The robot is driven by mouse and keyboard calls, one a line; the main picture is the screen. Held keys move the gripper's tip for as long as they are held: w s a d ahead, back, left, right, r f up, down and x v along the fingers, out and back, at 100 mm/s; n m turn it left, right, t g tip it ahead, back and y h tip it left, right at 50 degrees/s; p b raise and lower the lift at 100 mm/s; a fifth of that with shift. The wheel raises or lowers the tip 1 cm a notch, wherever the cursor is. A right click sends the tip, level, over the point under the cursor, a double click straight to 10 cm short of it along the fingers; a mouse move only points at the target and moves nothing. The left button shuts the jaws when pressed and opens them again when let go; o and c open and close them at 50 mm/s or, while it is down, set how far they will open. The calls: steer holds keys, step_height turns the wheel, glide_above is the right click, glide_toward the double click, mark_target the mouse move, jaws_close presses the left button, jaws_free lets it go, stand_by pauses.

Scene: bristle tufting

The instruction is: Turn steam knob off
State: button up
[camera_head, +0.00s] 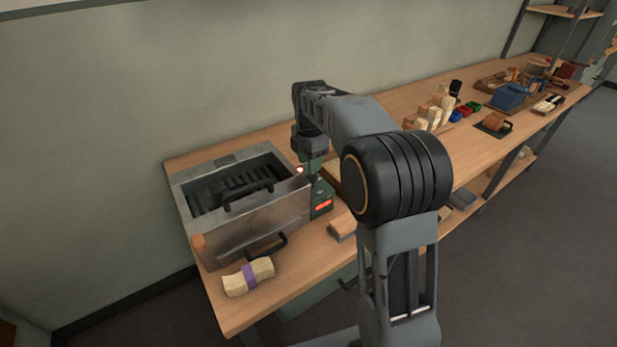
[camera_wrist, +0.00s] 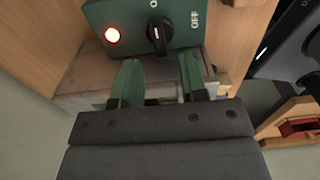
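The black steam knob (camera_wrist: 159,33) sits on a dark green control box (camera_wrist: 183,14) in the wrist view, with a white mark on its face. An "OFF" label is printed to the right of the knob, and a lamp (camera_wrist: 112,35) glows red to its left. My gripper (camera_wrist: 160,64) is open and empty, its two green fingers apart, their tips just below the knob in the picture. Contact with the knob does not show. In the head view the box (camera_head: 322,200) stands beside the metal steamer (camera_head: 255,215); my arm hides the knob there.
The steamer has black handles and an open slatted top. A bristle bundle with a purple band (camera_head: 249,277) lies in front of it. A wooden block (camera_head: 342,228) lies near the table edge. Brushes, colored bins and a blue machine (camera_head: 510,97) stand farther right on the bench.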

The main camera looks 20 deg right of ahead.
mark_target(310, 179)
steer(key=shift+f, duration=2.65)
steer(key=shift+c, duration=0.3)
